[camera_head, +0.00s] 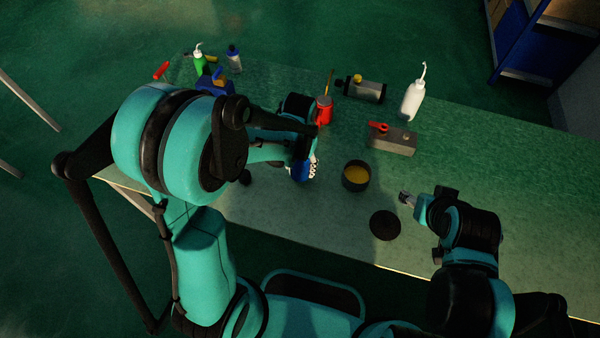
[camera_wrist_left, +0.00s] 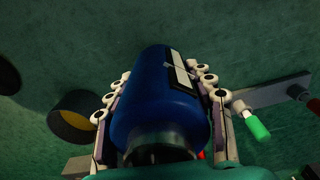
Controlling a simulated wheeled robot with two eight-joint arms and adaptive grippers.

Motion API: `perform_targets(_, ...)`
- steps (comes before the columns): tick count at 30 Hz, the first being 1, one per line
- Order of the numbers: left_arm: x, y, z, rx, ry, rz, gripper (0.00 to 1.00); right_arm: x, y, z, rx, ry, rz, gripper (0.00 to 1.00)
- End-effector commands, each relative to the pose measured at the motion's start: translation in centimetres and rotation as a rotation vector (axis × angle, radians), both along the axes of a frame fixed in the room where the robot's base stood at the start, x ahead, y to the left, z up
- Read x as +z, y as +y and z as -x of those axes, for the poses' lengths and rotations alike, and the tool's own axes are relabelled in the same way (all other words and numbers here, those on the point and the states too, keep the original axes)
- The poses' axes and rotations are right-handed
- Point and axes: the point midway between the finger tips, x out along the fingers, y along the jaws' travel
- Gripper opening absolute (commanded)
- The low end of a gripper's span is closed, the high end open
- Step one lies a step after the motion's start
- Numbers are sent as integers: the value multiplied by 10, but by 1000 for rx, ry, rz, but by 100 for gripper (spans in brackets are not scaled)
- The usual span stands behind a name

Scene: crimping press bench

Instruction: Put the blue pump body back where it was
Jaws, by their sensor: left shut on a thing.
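The blue pump body (camera_wrist_left: 165,95) is a blue cylinder with a white and black label and a dark round end. It lies between the fingers of my left gripper (camera_wrist_left: 158,95), which is shut on it. In the head view the same blue body (camera_head: 299,171) shows partly beside the left gripper (camera_head: 308,168), over the table left of a black bowl; my left arm hides part of it. Whether it touches the table I cannot tell. My right gripper (camera_head: 407,198) is over the table's right part, apart from the pump body; its jaws are too small to judge.
The black bowl (camera_head: 355,186) has yellow inside; a black disc (camera_head: 385,225) lies nearer. Behind stand a red can (camera_head: 323,113), a grey block (camera_head: 390,143) with a red lever, a white bottle (camera_head: 411,104) and a grey cylinder (camera_head: 366,91). Another blue object (camera_head: 214,86) is far left.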

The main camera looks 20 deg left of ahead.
Motion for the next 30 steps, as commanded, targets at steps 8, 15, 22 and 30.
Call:
perform_targets(8,-36,0,0,0,0,0,10,-19,0,0,0,0,0,56)
perform_targets(15,-35,0,0,1,0,0,10,-18,0,0,0,0,0,56)
perform_targets(22,-37,0,0,1,0,0,74,-20,0,0,0,0,0,56)
perform_targets(30,-35,0,0,1,0,0,74,-19,0,0,0,0,0,56)
